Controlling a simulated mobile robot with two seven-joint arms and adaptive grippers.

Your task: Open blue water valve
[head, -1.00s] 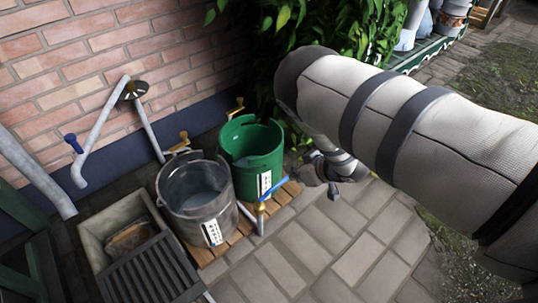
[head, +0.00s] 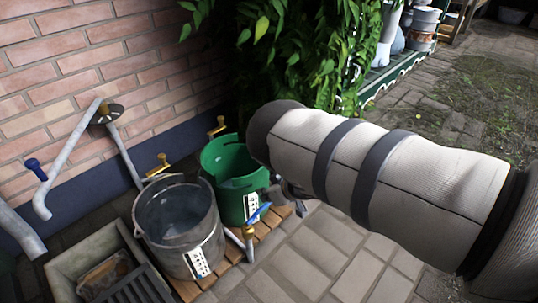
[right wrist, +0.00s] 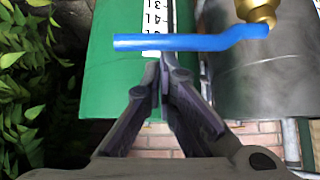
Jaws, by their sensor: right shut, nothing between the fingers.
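The blue valve lever (head: 258,213) sits on a brass fitting (head: 248,232) on a short upright pipe in front of the buckets. In the right wrist view the blue lever (right wrist: 190,42) runs across the upper middle, with its brass fitting (right wrist: 257,10) at the upper right. My right gripper (right wrist: 160,68) is shut and empty, its fingertips just below the lever in that picture. Contact with the lever cannot be told. In the head view my right gripper (head: 290,192) is mostly hidden by my arm. My left gripper is not in view.
A grey metal bucket (head: 180,222) and a green bucket (head: 235,170) stand on wooden slats (head: 272,224). Yellow taps (head: 158,166) and a blue-handled pipe valve (head: 36,168) are by the brick wall. A stone trough (head: 62,272) is front left. Paving at right is clear.

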